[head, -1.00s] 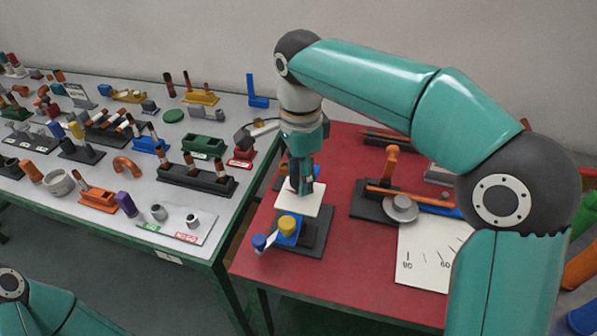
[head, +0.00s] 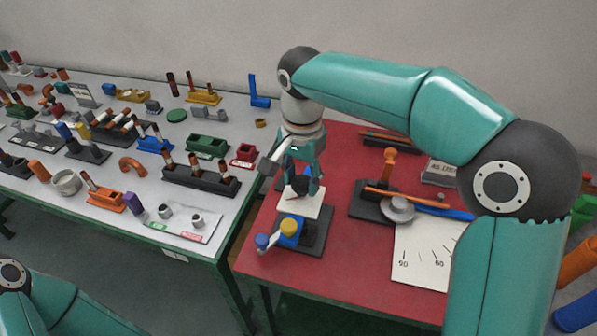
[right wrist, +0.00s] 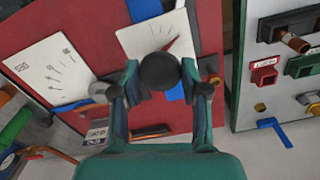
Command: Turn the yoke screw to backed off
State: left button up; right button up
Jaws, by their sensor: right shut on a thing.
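A dark round knob, which I take to be the yoke screw (right wrist: 158,70), stands over a white square plate (head: 302,208); the knob also shows in the head view (head: 300,184). A red pointer (right wrist: 171,45) lies beside it over the plate. My right gripper (right wrist: 160,86) is shut on the knob, with a finger on each side; it points down in the head view (head: 301,186). The plate is on a dark base with a blue block (head: 290,228) and a yellow cap (head: 289,227). My left arm shows at lower left; its gripper is out of view.
The red table (head: 350,270) also holds an orange-handled device with a grey disc (head: 398,209) and a white dial card (head: 420,250). A grey table (head: 110,220) with many fittings stands to the left. The red table's front is clear.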

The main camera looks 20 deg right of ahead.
aim_at(302, 180)
jog(key=n, duration=0.2)
jog(key=n+p, duration=0.1)
jog(key=n, duration=0.1)
jog(key=n+p, duration=0.1)
jog(key=n, duration=0.1)
jog(key=shift+w+d+r, duration=0.1)
jog(key=shift+w+r, duration=0.15)
jog(key=shift+r, duration=0.05)
jog(key=n+p, duration=0.2)
jog(key=n, duration=0.4)
jog(key=shift+f, duration=0.1)
jog(key=o, duration=1.1)
jog(key=shift+f, duration=0.1)
jog(key=shift+o, duration=0.2)
notch_tip(302, 180, up, 12)
